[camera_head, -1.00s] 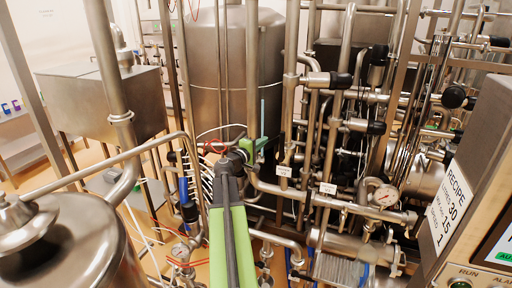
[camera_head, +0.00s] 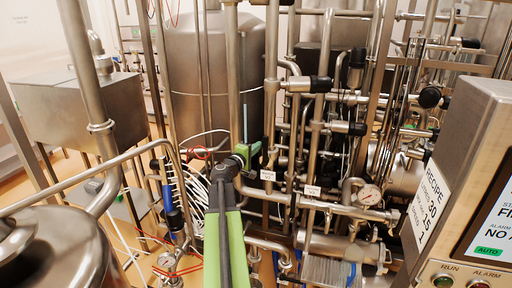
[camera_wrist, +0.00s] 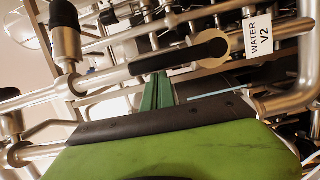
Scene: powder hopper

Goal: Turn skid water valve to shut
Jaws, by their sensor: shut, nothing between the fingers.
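I take this to be the water valve's handle. My gripper (camera_wrist: 158,92) shows its green fingers shut and empty just below the sleeve; I cannot tell whether they touch. In the head view my gripper (camera_head: 252,150) is left of a small white tag (camera_head: 268,175), whose text is too small to read.
Dense steel pipes with black-capped valves (camera_head: 305,84) fill the right side. A control panel (camera_head: 465,180) stands close at right, a steel vessel (camera_head: 55,250) at lower left.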

